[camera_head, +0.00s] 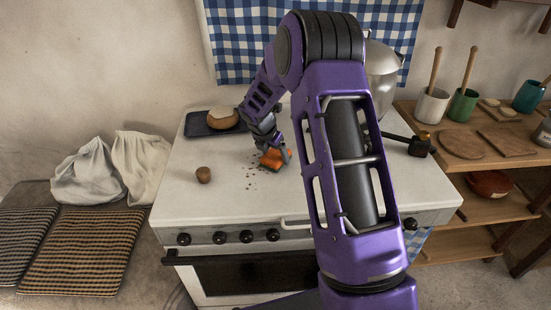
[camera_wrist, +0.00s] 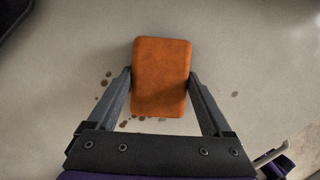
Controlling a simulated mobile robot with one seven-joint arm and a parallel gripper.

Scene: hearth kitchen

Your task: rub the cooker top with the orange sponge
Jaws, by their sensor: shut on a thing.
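The orange sponge (camera_head: 272,158) is between the fingers of my gripper (camera_head: 268,147), low over the white cooker top (camera_head: 215,185). In the wrist view the sponge (camera_wrist: 161,78) is gripped on both sides by my gripper's fingers (camera_wrist: 160,88). I cannot tell for sure whether it touches the surface. Small brown spots (camera_wrist: 103,84) lie on the cooker top around the sponge, mostly to its left and below it in the wrist view. My arm hides part of the cooker's right side.
A dark tray (camera_head: 203,127) with a round loaf (camera_head: 223,117) is at the back left of the cooker. A small brown object (camera_head: 203,174) stands near the left front. A metal pot (camera_head: 381,75) and a black-handled item (camera_head: 418,144) are at the right.

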